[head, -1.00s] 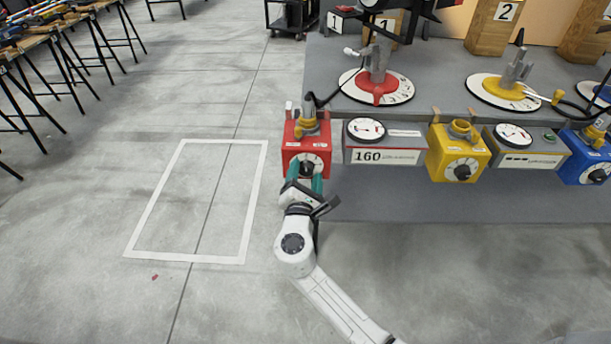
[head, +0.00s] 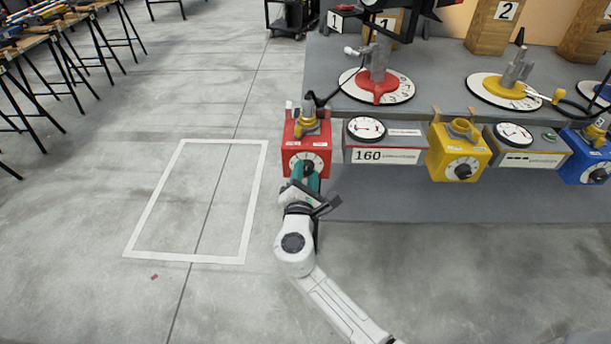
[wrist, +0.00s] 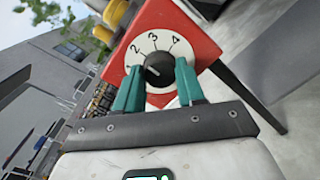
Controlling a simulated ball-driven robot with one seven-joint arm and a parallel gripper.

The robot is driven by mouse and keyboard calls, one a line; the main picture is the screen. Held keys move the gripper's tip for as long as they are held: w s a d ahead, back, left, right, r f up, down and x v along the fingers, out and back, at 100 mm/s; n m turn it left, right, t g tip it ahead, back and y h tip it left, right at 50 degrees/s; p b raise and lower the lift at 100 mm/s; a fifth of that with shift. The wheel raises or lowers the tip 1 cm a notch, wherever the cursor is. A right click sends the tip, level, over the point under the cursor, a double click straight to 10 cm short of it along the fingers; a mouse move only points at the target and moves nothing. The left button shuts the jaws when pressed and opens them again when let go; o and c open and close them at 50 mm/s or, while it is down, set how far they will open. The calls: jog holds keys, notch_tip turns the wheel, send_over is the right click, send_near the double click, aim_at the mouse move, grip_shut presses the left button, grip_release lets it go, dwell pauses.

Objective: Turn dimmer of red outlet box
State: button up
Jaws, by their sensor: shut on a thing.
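The red outlet box (head: 300,135) sits at the left front corner of the grey bench in the head view, with a yellow plug piece on top. Its front face fills the upper middle of the wrist view (wrist: 190,25). The black dimmer knob (wrist: 159,68) sits on a white dial (wrist: 150,45) with the numbers 2, 3 and 4 visible. Its pale pointer mark is partly visible. My gripper (wrist: 160,85) has teal fingers on both sides of the knob and is shut on it. In the head view my gripper (head: 307,178) hides much of the knob.
A meter box reading 160 (head: 385,155) stands right of the red box. A yellow outlet box (head: 457,150) and a blue one (head: 588,155) are further right. Bare floor with a white taped rectangle (head: 250,205) lies to the left.

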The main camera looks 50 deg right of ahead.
jog(key=m+b, duration=0.3)
jog(key=shift+f, duration=0.2)
jog(key=shift+r+m+y+b, duration=0.1)
jog(key=shift+m+y+b, duration=0.2)
jog(key=shift+m+b, duration=1.35)
jog(key=shift+m+p, duration=0.3)
jog(key=shift+m, duration=0.15)
jog(key=o, duration=1)
jog(key=shift+r, duration=0.1)
jog(key=shift+o, duration=0.2)
jog(key=v, duration=1.1)
jog(key=shift+p, duration=0.4)
jog(key=shift+d, duration=0.1)
